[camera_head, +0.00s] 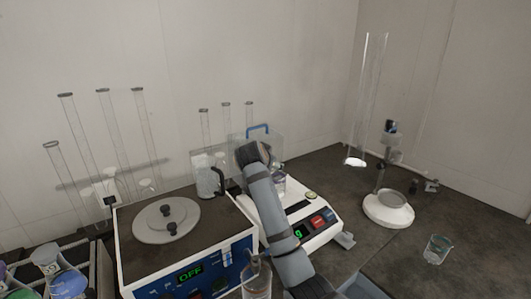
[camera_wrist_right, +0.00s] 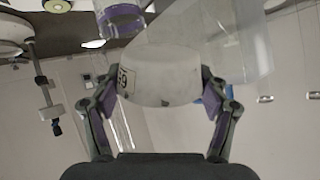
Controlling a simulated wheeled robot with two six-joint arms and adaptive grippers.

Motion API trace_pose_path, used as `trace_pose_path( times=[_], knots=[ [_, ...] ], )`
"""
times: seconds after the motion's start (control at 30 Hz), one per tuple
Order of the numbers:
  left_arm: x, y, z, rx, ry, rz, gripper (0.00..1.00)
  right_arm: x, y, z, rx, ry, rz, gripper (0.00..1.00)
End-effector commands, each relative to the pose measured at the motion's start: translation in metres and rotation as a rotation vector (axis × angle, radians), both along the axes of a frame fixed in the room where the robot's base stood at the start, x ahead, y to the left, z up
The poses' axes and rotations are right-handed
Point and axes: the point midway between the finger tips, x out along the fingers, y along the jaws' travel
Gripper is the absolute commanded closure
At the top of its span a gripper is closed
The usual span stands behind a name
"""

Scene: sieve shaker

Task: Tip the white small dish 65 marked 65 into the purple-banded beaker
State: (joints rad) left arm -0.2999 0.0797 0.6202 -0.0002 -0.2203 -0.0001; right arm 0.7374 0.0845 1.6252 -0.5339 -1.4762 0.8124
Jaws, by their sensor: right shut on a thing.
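The white small dish (camera_wrist_right: 165,75) marked 65 is between the fingers of my right gripper (camera_wrist_right: 162,88), which is shut on it. It looks tilted in the right wrist view, and its inside is hidden. The purple-banded beaker (camera_wrist_right: 120,20) is just beyond the dish at the top of that view, apart from it. In the head view a small clear beaker (camera_head: 279,185) stands on the balance (camera_head: 318,222), just right of my right wrist. My right fingers and the dish are hidden there behind my arm. My left gripper is not in view.
A blue-fronted device (camera_head: 180,262) with a lidded top and OFF display stands left of the balance. Tall glass tubes (camera_head: 110,125) stand behind it. A white round-based stand (camera_head: 388,212) and a green-marked beaker (camera_head: 437,250) are at the right, with bare bench between.

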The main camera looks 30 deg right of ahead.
Motion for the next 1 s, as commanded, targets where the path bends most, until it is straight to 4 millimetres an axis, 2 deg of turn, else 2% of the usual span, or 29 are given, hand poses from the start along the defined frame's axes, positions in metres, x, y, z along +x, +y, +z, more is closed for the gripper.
trace_pose_path(
  times=[0.03,0.13,0.37,0.4,0.47,0.7,1.0],
  knots=[
    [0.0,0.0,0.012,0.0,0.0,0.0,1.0,0.0,-0.005,0.012,0.059,0.004,-0.005,0.57],
    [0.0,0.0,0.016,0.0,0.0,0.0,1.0,0.0,-0.011,0.014,0.224,0.02,-0.007,0.57],
    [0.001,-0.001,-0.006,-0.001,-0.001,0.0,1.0,0.001,-0.025,0.007,0.583,0.056,-0.01,0.57],
    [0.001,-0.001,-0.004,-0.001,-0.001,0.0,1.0,0.001,-0.028,0.011,0.647,0.064,-0.011,0.57],
    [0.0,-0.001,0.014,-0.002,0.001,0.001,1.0,0.001,-0.032,0.017,0.734,0.076,-0.011,0.57],
    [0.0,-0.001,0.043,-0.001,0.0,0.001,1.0,0.003,-0.046,0.012,1.063,0.11,-0.01,0.57],
    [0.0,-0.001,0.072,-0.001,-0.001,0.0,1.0,0.005,-0.056,0.007,1.324,0.134,-0.005,0.57]
  ],
)
